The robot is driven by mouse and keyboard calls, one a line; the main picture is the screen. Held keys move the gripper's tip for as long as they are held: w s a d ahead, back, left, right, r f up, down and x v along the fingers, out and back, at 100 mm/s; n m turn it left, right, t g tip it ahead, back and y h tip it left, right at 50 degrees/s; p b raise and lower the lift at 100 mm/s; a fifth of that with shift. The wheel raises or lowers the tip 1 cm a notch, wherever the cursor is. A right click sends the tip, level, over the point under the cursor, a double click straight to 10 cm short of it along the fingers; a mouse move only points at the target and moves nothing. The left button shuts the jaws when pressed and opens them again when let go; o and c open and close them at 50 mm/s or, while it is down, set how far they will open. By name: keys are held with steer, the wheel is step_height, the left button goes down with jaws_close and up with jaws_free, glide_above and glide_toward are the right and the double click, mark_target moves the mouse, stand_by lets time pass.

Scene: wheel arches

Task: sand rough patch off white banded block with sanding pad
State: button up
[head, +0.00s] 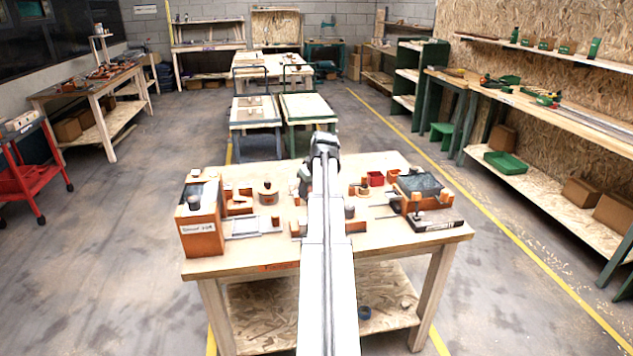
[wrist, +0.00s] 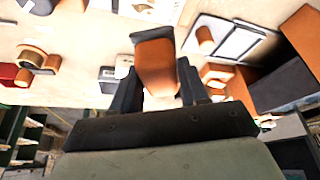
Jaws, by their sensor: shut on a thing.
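In the wrist view my gripper (wrist: 157,72) is shut on an orange block with a dark grey end face (wrist: 155,54), which looks like the sanding pad. It is held between the two dark fingers, above the light table top. A small white and dark block (wrist: 122,68) lies beside the left finger; I cannot tell whether it is the white banded block. No rough patch can be made out. In the head view my own arm covers the middle of the table and hides the fingers and what they hold.
The wooden table (head: 265,252) is crowded. An orange box (head: 202,238) with writing stands at its left front. A grey-topped orange box (head: 420,184) stands at the right, behind a dark bar (head: 434,226). A red bin (head: 376,178) sits towards the back.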

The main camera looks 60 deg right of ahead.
steer(key=n, duration=0.1)
steer(key=a+n+y, duration=0.1)
steer(key=n, duration=0.1)
steer(key=shift+s+f, duration=0.1)
steer(key=shift+f, duration=0.05)
steer(key=shift+f, duration=3.4)
steer(key=shift+s+d+f, duration=0.35)
steer(key=shift+d+f, duration=0.1)
steer(key=shift+f, duration=0.15)
steer(key=shift+c, duration=0.3)
steer(key=shift+s+d, duration=1.9)
steer(key=w+a, duration=0.4)
steer(key=shift+w+a, duration=0.25)
steer(key=shift+a, duration=0.1)
steer(key=shift+r, duration=4.15)
steer(key=shift+w, duration=0.15)
